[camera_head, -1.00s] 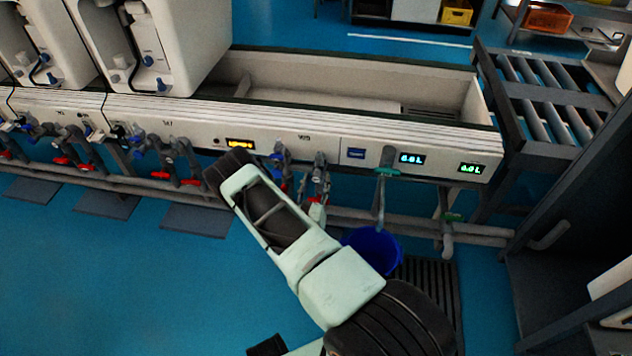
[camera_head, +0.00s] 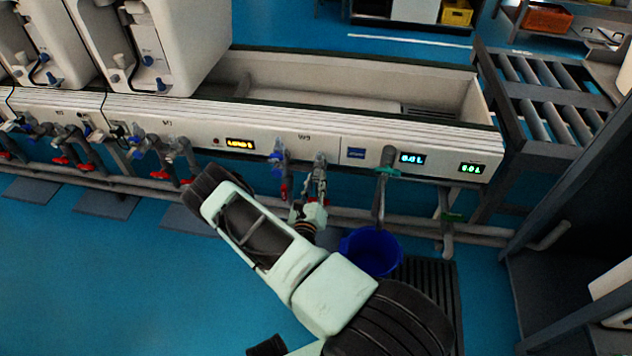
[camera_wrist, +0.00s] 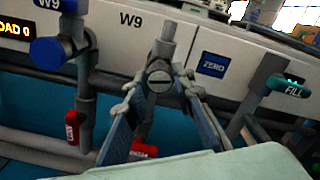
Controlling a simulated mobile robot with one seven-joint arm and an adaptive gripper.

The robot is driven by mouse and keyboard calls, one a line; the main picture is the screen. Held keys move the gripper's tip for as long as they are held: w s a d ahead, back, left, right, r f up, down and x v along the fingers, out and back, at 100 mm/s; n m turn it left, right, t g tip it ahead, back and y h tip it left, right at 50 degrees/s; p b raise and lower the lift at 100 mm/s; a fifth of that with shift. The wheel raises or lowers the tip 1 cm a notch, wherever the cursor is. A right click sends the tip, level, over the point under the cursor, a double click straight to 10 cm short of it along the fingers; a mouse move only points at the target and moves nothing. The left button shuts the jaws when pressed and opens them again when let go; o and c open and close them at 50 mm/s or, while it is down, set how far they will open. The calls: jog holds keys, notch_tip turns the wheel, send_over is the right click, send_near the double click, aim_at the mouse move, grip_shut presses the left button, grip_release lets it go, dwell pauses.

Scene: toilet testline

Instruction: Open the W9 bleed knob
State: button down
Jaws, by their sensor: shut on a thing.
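The W9 station shows in the wrist view with its W9 label above a grey pipe fitting. A grey slotted knob (camera_wrist: 159,80), which appears to be the W9 bleed knob, sits on this fitting with a short stem above it. My gripper (camera_wrist: 160,88) has one finger on each side of the knob, closed on it. In the head view my gripper (camera_head: 316,190) is at the W9 fittings below the white panel. Its fingertips are too small there to tell the contact. The fingers hide the knob's sides.
A blue valve handle (camera_wrist: 50,50) and a red handle (camera_wrist: 72,127) are left of my gripper. Another red handle (camera_wrist: 144,149) is low between the fingers. A green FILL handle (camera_wrist: 287,86) is to the right. A blue bucket (camera_head: 371,251) stands on the floor below.

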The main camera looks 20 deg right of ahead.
jog(key=n, duration=0.3)
jog(key=shift+n, duration=0.4)
jog(key=n, duration=0.3)
jog(key=shift+n, duration=0.3)
jog(key=n, duration=0.3)
jog(key=shift+s+n, duration=0.1)
jog(key=shift+n, duration=0.2)
jog(key=shift+d+r+n, duration=0.1)
jog(key=shift+d+n, duration=0.05)
jog(key=shift+n, duration=1.85)
jog(key=c, duration=1.7)
grip_release()
jog(key=shift+o, duration=0.2)
jog(key=v, duration=1.2)
